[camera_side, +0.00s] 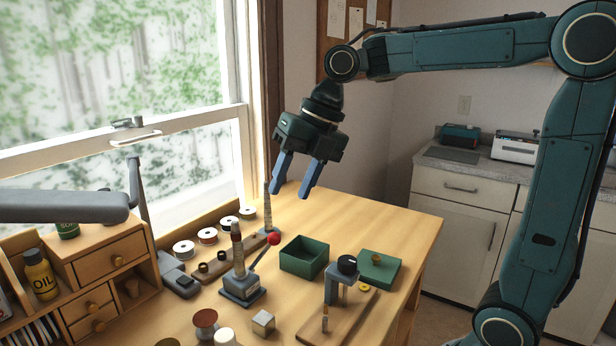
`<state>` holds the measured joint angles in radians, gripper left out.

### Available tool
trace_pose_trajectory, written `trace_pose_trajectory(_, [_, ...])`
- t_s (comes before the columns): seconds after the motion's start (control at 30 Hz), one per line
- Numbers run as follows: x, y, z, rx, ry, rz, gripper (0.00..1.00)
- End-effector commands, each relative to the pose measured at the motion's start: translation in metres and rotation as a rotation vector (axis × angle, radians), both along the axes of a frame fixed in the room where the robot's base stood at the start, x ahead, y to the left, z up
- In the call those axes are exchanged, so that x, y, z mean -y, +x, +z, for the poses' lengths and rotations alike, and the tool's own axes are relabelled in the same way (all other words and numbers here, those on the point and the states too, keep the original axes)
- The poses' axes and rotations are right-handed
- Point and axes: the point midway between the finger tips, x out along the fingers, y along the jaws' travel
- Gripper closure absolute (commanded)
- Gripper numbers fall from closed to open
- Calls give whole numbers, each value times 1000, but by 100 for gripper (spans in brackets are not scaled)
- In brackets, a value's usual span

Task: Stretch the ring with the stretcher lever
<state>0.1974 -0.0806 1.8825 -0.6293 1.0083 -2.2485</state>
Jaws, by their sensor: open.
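The stretcher (241,289) stands on the wooden bench, a grey block with an upright tapered post (238,252). Its lever (262,252) slants up to the right and ends in a red ball (273,239). I cannot make out the ring with certainty; it is too small to tell whether one is around the post. My gripper (290,193) is open and empty, with its two blue fingers pointing down. It hangs above the bench, higher in the picture than the red ball, and apart from it.
An open green box (304,257) stands right of the lever, with its lid (378,269) beyond. A black-knobbed clamp device (341,287) stands on a wooden board in front. Another tapered rod (267,208) rises behind the stretcher. Spools (207,237) line the window side; a small metal cube (263,322) lies in front.

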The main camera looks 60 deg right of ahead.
Motion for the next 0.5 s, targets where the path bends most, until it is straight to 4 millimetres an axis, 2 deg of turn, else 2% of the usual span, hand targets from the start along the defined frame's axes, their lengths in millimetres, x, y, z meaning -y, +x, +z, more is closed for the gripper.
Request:
trace_pose_trajectory(0.2, [21,7,7,-79,52,-69,57])
trace_pose_trajectory(0.5, [27,7,8,-106,64,-89,57])
